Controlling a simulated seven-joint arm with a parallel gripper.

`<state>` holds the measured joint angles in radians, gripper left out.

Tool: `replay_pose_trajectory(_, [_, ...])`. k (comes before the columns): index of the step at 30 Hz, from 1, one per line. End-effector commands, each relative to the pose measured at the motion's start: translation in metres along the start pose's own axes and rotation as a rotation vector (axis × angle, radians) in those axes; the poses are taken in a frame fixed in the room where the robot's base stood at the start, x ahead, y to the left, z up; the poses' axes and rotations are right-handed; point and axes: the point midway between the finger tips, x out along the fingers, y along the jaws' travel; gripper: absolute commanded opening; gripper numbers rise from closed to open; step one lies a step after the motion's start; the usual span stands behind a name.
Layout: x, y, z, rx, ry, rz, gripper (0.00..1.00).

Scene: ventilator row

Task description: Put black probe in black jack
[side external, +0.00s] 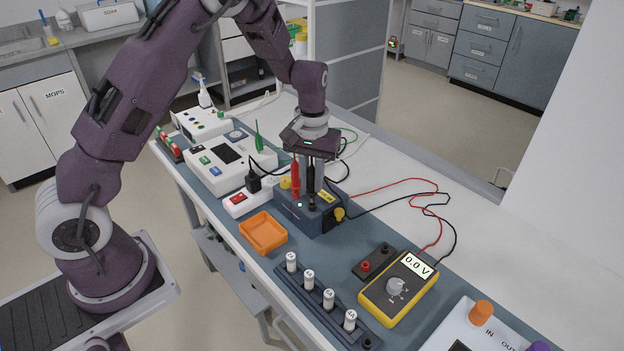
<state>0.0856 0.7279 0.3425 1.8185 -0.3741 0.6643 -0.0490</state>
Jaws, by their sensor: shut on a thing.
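My gripper (313,178) is above the dark blue box (300,222), its fingers pointing down, shut on the black probe (311,180). The probe is upright and partly hidden by the fingers. Its lower end is at the top of the box; I cannot tell whether it is inside a hole there. The red probe (295,178) stands upright just to the left. A small dark block (373,263) to the right carries a red jack (366,266) and a black jack (385,249). The black jack shows no probe in it.
The yellow multimeter (398,288) reads 0.0 V. Red and black leads loop over the bench at right. An orange tray (263,233), a rack of white cylinders (325,306) and a power strip (247,200) stand near. White bench space is free behind the leads.

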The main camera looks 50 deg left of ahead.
Motion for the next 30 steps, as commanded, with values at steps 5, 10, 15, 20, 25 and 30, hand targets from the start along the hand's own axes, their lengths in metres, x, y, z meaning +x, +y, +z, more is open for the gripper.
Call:
replay_pose_trajectory(5, [0.0,0.0,0.0,0.0,0.0,0.0,0.0])
replay_pose_trajectory(10, [0.0,0.0,0.0,0.0,0.0,0.0,0.0])
replay_pose_trajectory(15, [0.002,0.0,0.0,0.0,0.001,0.0,0.0])
replay_pose_trajectory(20, [0.005,0.0,0.0,0.0,0.0,0.0,0.0])
replay_pose_trajectory(25, [0.009,0.0,0.0,0.001,-0.001,0.0,0.0])
replay_pose_trajectory(30, [0.013,0.0,0.0,0.001,0.0,0.0,0.0])
